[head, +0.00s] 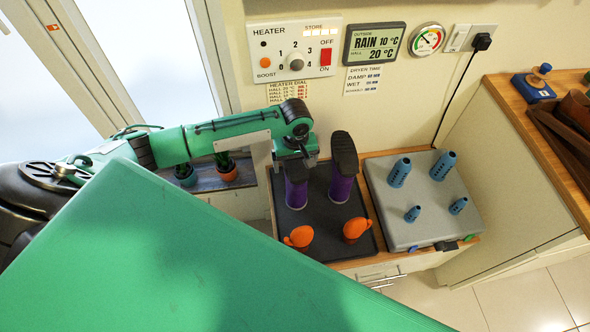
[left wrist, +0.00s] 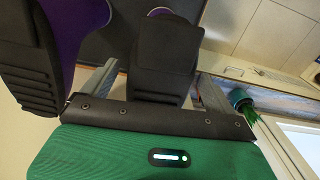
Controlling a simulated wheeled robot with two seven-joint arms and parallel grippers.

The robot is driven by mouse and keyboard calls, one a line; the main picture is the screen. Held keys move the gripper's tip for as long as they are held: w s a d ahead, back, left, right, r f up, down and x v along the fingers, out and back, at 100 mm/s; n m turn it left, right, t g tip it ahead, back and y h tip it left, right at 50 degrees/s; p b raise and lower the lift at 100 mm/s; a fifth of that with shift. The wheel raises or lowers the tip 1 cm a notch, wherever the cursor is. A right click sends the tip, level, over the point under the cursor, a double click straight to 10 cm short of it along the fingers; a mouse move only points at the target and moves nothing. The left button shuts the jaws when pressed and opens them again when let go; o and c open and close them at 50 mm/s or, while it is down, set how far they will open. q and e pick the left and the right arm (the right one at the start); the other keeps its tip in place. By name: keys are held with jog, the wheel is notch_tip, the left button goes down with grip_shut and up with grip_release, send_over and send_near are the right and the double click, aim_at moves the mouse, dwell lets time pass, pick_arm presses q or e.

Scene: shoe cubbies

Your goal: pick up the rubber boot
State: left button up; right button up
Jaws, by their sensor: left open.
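Two purple boots stand upside down on a dark tray (head: 290,216), black soles up. The left boot (head: 296,192) is partly hidden under my left gripper (head: 297,156); the right boot (head: 342,184) stands beside it, its sole (head: 344,150) clear. In the left wrist view my left gripper (left wrist: 158,76) is open, with a black boot sole (left wrist: 165,58) between its fingers. Whether the fingers touch it I cannot tell. The other boot's sole (left wrist: 30,62) lies just left of the fingers, with purple showing behind it. My right gripper is not in view.
Two orange mitten-like things (head: 300,237) stand at the tray's front. A grey dryer unit (head: 425,200) with several blue pegs is to the right. Potted plants (head: 226,168) sit left of the tray. A heater panel (head: 294,50) is on the wall behind. My green body covers the lower left.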

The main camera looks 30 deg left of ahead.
pick_arm(q)
jog(key=shift+w+a+f, duration=0.1)
jog(key=shift+a+f, duration=0.05)
jog(key=shift+f, duration=1.2)
jog(key=shift+w+a+f, duration=0.1)
jog(key=shift+f, duration=1.25)
jog(key=c, duration=1.3)
